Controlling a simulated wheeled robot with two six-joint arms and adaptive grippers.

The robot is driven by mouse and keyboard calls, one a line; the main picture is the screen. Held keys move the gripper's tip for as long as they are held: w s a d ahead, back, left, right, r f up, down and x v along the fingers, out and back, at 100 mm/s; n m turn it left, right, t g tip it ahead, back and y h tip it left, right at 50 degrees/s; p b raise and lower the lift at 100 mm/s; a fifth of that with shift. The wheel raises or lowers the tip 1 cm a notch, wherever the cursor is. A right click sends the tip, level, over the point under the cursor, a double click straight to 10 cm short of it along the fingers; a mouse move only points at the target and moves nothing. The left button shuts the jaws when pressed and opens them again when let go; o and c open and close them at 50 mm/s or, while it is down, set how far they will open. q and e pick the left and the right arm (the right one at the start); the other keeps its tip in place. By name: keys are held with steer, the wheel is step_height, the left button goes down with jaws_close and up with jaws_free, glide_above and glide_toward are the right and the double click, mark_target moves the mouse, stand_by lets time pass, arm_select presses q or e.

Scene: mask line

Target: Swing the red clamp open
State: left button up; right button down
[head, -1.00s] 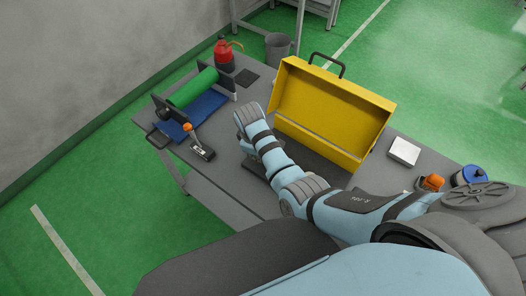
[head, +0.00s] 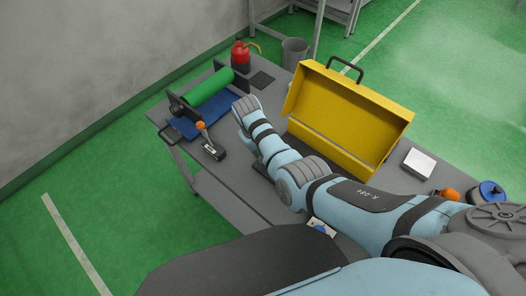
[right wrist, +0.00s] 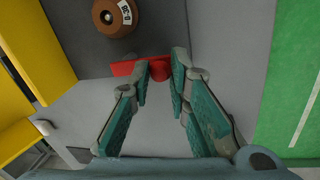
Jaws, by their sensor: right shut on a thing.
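The red clamp (right wrist: 129,67) shows in the right wrist view as a red bar with a rounded red end, beside a dark plate on the grey table. My right gripper (right wrist: 162,72) has its teal fingers on either side of the rounded end and is shut on it. In the head view my right arm reaches over the table, left of the yellow toolbox (head: 352,135). There the arm hides the clamp and the fingertips. My left gripper is not in view.
A brown round part with a white label (right wrist: 117,15) sits near the clamp. An orange-knobbed lever (head: 201,125) and a green roll (head: 210,87) stand left of my arm. A white block (head: 419,163) lies right of the toolbox.

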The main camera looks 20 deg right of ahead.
steer(key=shift+a, duration=0.1)
steer(key=c, duration=1.5)
jaws_free()
steer(key=shift+w, duration=0.1)
steer(key=r, duration=0.4)
steer(key=a+r, duration=0.1)
steer(key=r, duration=0.3)
steer(key=a+r, duration=0.1)
steer(key=r, duration=0.2)
steer(key=shift+s+a+r, duration=0.1)
steer(key=shift+s+r, duration=0.3)
